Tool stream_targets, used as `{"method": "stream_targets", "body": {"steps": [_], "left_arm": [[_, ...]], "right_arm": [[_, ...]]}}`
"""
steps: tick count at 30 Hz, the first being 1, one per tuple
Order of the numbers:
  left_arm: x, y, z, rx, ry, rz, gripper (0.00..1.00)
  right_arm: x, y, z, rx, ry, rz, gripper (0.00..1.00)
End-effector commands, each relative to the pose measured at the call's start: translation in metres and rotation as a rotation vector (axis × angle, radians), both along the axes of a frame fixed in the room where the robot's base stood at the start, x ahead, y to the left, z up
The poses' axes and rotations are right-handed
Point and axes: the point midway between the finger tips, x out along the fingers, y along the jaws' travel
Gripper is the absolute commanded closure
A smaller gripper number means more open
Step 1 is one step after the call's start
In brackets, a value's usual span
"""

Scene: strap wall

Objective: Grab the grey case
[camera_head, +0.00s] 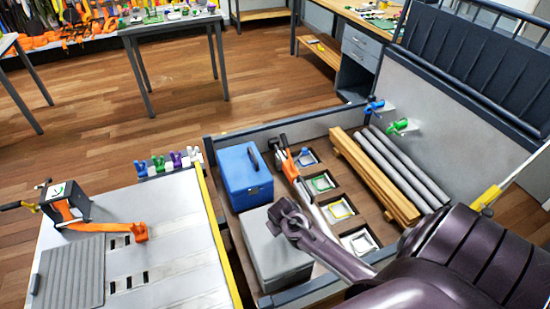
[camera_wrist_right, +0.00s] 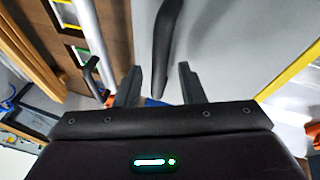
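The grey case (camera_head: 264,250) stands in the near left corner of the walled bed, in front of the blue case (camera_head: 243,176). My right arm comes in from the right, and my right gripper (camera_head: 284,222) is over the grey case's top. In the right wrist view the gripper's fingers (camera_wrist_right: 159,85) are apart. The grey case's lid (camera_wrist_right: 225,45) fills much of that view, and its dark handle (camera_wrist_right: 166,45) runs toward the gap between the fingers. I see no contact with the handle. The handle is hidden behind my gripper in the head view. My left gripper is not in view.
Wooden beams (camera_head: 372,175) and grey pipes (camera_head: 405,165) lie at the right of the bed. An orange-and-black strap tool (camera_head: 289,165) lies beside the blue case. The low wall (camera_head: 300,292) edges the near side. A white platform (camera_head: 180,250) stands left.

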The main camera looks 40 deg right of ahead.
Motion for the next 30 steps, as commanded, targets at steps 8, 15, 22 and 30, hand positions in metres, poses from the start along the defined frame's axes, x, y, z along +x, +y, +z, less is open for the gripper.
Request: {"method": "stream_targets", "body": {"steps": [8,15,22,30], "left_arm": [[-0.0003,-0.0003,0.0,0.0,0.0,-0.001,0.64],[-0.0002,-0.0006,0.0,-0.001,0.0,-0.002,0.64],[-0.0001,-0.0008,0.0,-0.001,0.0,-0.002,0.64],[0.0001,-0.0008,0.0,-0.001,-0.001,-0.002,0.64]], "right_arm": [[0.0,0.0002,-0.0001,0.0,0.0,0.0,1.0],[-0.0002,0.0006,-0.0003,0.0,0.001,0.002,1.0],[-0.0006,0.0008,-0.0006,0.0,0.003,0.003,1.0],[-0.0011,0.0011,-0.001,0.001,0.005,0.004,1.0]]}}
